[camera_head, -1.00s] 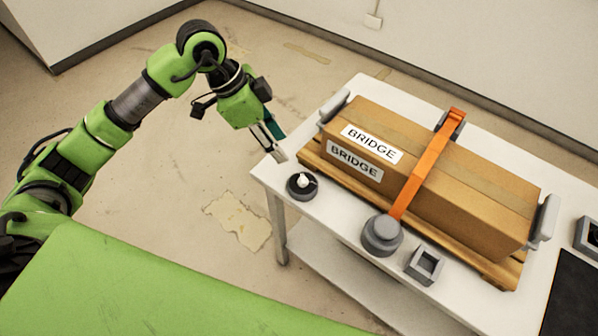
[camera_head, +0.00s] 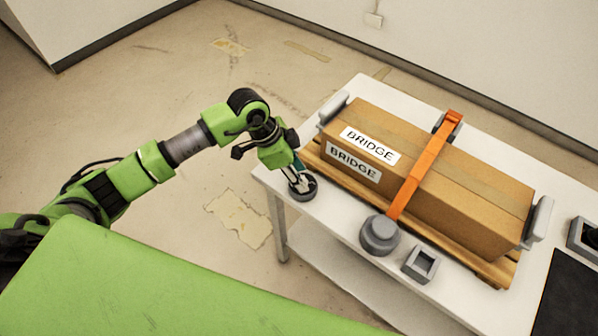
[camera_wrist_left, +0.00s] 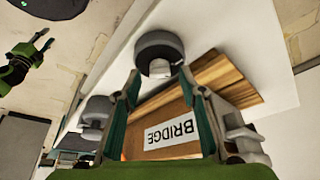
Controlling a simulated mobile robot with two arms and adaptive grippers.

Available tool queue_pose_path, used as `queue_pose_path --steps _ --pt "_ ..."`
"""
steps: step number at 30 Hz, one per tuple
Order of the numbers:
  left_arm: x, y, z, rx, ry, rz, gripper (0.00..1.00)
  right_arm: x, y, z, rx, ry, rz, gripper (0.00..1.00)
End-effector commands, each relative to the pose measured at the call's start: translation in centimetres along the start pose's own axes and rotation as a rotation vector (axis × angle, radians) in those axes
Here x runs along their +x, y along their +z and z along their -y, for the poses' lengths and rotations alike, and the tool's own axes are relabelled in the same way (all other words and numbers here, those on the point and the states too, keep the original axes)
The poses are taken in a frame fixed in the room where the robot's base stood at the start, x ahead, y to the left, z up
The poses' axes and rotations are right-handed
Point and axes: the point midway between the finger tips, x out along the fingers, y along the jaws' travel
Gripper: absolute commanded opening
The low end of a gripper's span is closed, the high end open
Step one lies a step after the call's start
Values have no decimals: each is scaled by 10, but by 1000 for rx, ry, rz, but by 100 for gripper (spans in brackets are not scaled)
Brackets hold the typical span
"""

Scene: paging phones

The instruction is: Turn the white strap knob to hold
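The white strap knob sits on a round dark grey base (camera_head: 303,190) at the near left corner of the white table, mostly hidden by the gripper in the head view. The wrist view shows the white knob (camera_wrist_left: 160,69) at the near side of its base (camera_wrist_left: 160,47). My left gripper (camera_head: 299,184) is over it. In the wrist view its two fingers (camera_wrist_left: 161,78) are apart, one on each side of the knob, with gaps visible. Small lettering on the base cannot be read. A green and black arm end, probably my right gripper (camera_wrist_left: 40,42), shows small at the wrist view's upper left.
A cardboard box (camera_head: 470,190) labelled BRIDGE lies on a wooden pallet (camera_head: 455,255), with an orange strap (camera_head: 424,165) across it. A grey round fitting (camera_head: 380,236) and a square grey holder (camera_head: 421,263) stand along the near edge of the table (camera_head: 335,213).

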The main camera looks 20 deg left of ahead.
Motion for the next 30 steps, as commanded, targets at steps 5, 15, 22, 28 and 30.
queue_pose_path --steps 5,15,22,28,30 --pt "1 0 0 0 0 0 38 0 0 0 0 0 0 31" --pt "1 0 0 0 0 0 0 0 0 0 1 0 0 31" --pt "1 0 1 20 9 1 0 1 0 0 1 0 0 31" --pt "1 0 2 102 42 0 0 2 0 0 1 0 0 31" --pt "1 0 3 147 61 0 0 4 0 0 1 0 0 31"
